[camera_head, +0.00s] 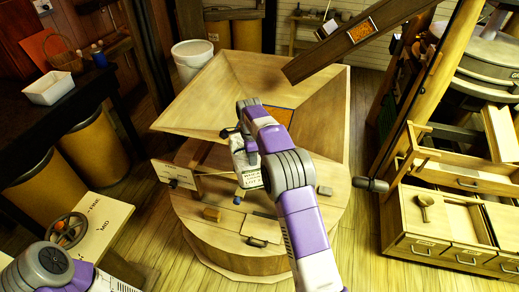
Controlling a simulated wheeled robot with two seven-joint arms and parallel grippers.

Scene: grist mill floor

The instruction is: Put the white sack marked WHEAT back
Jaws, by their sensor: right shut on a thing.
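The white sack (246,170) with dark lettering is in the middle of the head view, partly hidden behind my right forearm. The lettering is too small to read surely. My right gripper (235,138) is shut on the top of the sack, which hangs below it in front of the wooden hopper (190,103). The sack is over the round wooden millstone casing (300,225); I cannot tell whether it touches it. My left arm shows only at the bottom left corner, and its gripper is out of the picture.
A wooden chute (350,45) slants above the hopper. Small blocks and a blue-tipped peg (239,197) lie on the casing. A drawer cabinet (440,225) with a wooden scoop (425,207) stands right. A dark table with a white tub (48,88) stands left. A white bucket (192,60) is behind.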

